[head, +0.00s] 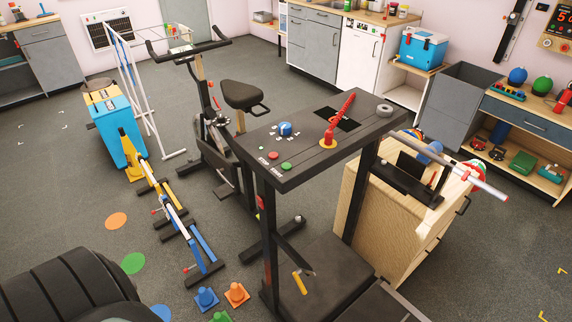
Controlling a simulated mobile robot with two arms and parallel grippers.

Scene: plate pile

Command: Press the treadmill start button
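The treadmill console (318,170) is a dark, flat panel on two black posts, in the middle of the head view. A green button (286,166) and a red button (273,156) sit at its near left corner. Small pale labels lie beside them, too small to read. A blue knob (285,129) with white marks around it is farther back on the panel. A red lever (341,115) stands tilted on the panel to the right. The treadmill's dark deck (322,275) lies below. Neither of my grippers is in view.
An exercise bike (243,95) stands behind the console at left. A wooden cabinet (385,215) with a barbell (467,175) above it is close on the right. A black ribbed tyre-like object (65,290) fills the lower left corner. Small cones (236,294) stand at the front.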

